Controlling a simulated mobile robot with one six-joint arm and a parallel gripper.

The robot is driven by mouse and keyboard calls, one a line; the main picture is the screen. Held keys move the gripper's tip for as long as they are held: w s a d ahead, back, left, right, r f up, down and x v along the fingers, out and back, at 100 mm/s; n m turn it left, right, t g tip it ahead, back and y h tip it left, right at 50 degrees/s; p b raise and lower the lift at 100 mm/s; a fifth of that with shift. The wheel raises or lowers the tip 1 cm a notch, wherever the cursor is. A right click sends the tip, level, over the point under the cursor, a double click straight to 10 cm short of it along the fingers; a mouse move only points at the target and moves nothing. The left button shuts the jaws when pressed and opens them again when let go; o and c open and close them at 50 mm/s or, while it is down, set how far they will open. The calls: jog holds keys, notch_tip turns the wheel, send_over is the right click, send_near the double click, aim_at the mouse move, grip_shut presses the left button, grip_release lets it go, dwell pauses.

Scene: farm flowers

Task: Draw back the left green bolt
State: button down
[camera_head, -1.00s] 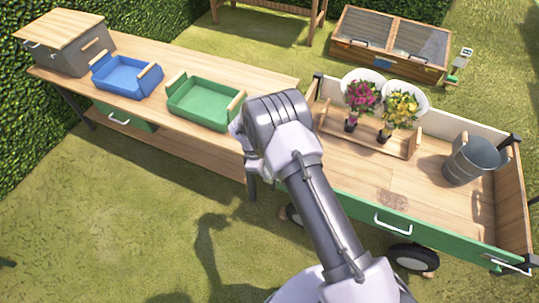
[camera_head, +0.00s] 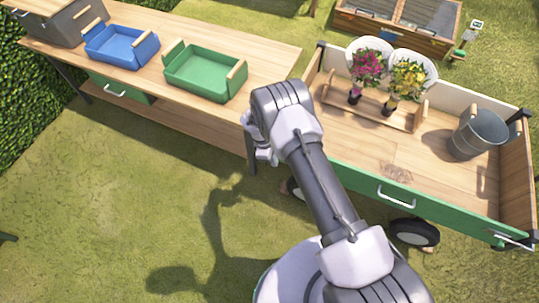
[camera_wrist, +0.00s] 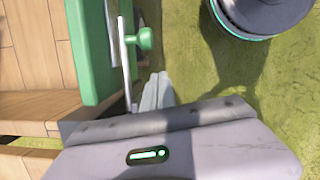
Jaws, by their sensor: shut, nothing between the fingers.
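The left green bolt shows in the wrist view as a pale metal rod (camera_wrist: 131,45) with a round green knob (camera_wrist: 146,39), on the outer face of the cart's green tailgate (camera_wrist: 90,50). My gripper (camera_wrist: 158,90) has its grey fingers shut and empty, just below the knob in that picture and close beside the rod. I cannot tell whether they touch it. In the head view my wrist (camera_head: 262,148) is at the left end of the green tailgate (camera_head: 345,178) and hides this bolt. The right bolt (camera_head: 513,239) shows at the tailgate's other end.
The cart holds a wooden carrier (camera_head: 370,110) with two bouquets and a metal bucket (camera_head: 477,135). The bench to the left carries a blue tray (camera_head: 120,47) and a green tray (camera_head: 205,73). Open grass (camera_head: 110,200) lies in front of the bench.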

jog(key=shift+s+d+r, duration=0.1)
jog(key=shift+d+r, duration=0.45)
jog(key=shift+d, duration=0.2)
jog(key=shift+s+d+r, duration=0.1)
jog(key=shift+d+r, duration=0.4)
jog(key=shift+d, duration=0.25)
jog(key=d, duration=0.1)
jog(key=s+d+p, duration=0.1)
jog(key=d, duration=0.1)
jog(key=shift+r, duration=0.1)
jog(key=shift+s+d, duration=0.15)
jog(key=shift+d, duration=0.15)
